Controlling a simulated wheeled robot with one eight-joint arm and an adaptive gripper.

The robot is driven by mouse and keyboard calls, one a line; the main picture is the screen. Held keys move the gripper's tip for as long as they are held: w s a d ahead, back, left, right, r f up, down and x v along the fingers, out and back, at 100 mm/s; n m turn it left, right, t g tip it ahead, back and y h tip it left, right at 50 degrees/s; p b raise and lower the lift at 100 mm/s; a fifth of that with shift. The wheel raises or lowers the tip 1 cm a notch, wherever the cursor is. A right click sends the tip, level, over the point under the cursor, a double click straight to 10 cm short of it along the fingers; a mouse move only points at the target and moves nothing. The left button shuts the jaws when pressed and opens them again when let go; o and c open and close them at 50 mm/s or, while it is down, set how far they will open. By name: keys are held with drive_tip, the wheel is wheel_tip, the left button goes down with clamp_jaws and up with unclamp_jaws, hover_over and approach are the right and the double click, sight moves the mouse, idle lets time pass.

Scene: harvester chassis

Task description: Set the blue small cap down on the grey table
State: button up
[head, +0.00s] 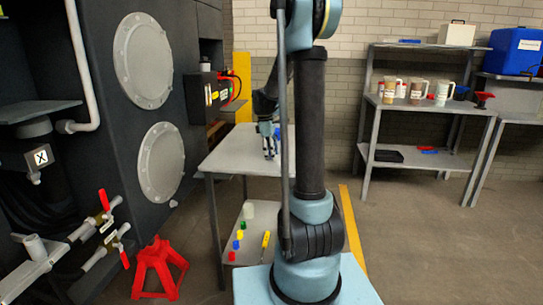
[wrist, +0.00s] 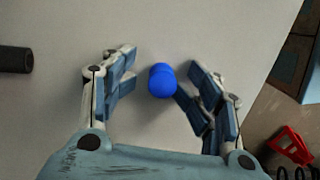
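The blue small cap (wrist: 162,80) is between the fingers of my gripper (wrist: 160,92) in the wrist view, over the grey table top (wrist: 215,35). The fingers are spread, with a clear gap on the left side of the cap; the right finger is close to it, and I cannot tell whether they touch. The cap appears to rest on the table. In the head view my gripper (head: 268,143) is low over the grey table (head: 227,158), pointing down; the cap cannot be made out there.
A dark cylinder (wrist: 15,59) lies left of my gripper. The table's lower shelf holds small coloured caps (head: 238,244), a white cylinder (head: 248,210) and a yellow-handled tool (head: 265,240). A red stand (head: 159,268) is on the floor by the dark chassis (head: 100,130). Shelving (head: 440,110) stands right.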

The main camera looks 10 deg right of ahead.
wheel_tip(320, 180, up, 12)
drive_tip(key=a, duration=0.1)
drive_tip(key=shift+w+a+f, duration=0.15)
drive_tip(key=shift+w+a, duration=0.15)
drive_tip(key=shift+a, duration=0.1)
idle(0.4)
drive_tip(key=s+d+f+m+t+y, duration=0.2)
drive_tip(key=s+m, duration=0.5)
drive_tip(key=s, duration=1.3)
drive_tip(key=s+f+m, duration=0.7)
drive_tip(key=s+f, duration=0.7)
drive_tip(key=s, duration=0.1)
drive_tip(key=shift+s+t, duration=0.25)
drive_tip(key=shift+t, duration=0.15)
drive_tip(key=shift+d, duration=0.1)
